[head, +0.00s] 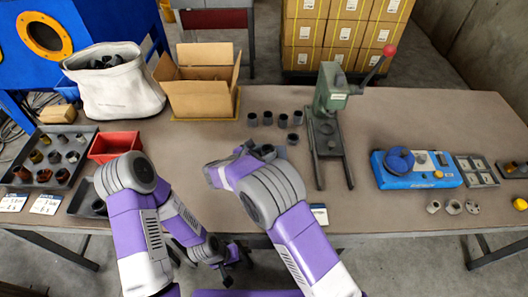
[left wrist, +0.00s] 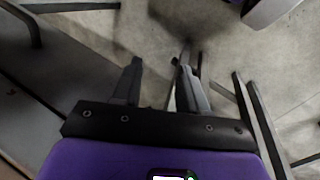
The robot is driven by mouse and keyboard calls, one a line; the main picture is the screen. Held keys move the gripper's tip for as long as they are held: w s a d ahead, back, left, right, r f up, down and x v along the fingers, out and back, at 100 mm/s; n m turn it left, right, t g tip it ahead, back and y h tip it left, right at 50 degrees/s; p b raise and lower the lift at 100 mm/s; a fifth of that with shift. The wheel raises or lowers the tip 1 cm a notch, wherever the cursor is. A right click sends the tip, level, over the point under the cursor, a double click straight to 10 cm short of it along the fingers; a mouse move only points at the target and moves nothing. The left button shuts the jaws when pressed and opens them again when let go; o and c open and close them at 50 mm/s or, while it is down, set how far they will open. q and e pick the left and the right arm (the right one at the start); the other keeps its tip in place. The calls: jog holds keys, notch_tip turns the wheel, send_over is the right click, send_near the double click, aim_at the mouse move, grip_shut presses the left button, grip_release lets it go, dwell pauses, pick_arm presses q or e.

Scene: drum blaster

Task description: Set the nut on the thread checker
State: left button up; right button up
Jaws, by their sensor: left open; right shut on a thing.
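A blue device (head: 415,172) with a round blue knob, which looks like the thread checker, lies on the right side of the table. Several small nut-like metal pieces lie in front of it, among them a grey hex nut (head: 454,207). My right gripper (head: 258,151) is over the middle of the table, far left of the blue device, mostly hidden by its own arm. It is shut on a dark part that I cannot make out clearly. My left gripper (head: 228,272) hangs low past the front table edge; in the left wrist view its fingers (left wrist: 160,78) are apart and empty.
A green press (head: 328,110) with a red-knobbed lever stands between my right gripper and the blue device. Several dark fittings (head: 268,119) stand left of it. A red bin (head: 115,146), a parts tray (head: 45,172) and an open carton (head: 200,98) are at left.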

jog(key=shift+f+b, duration=0.35)
jog(key=shift+f, duration=0.15)
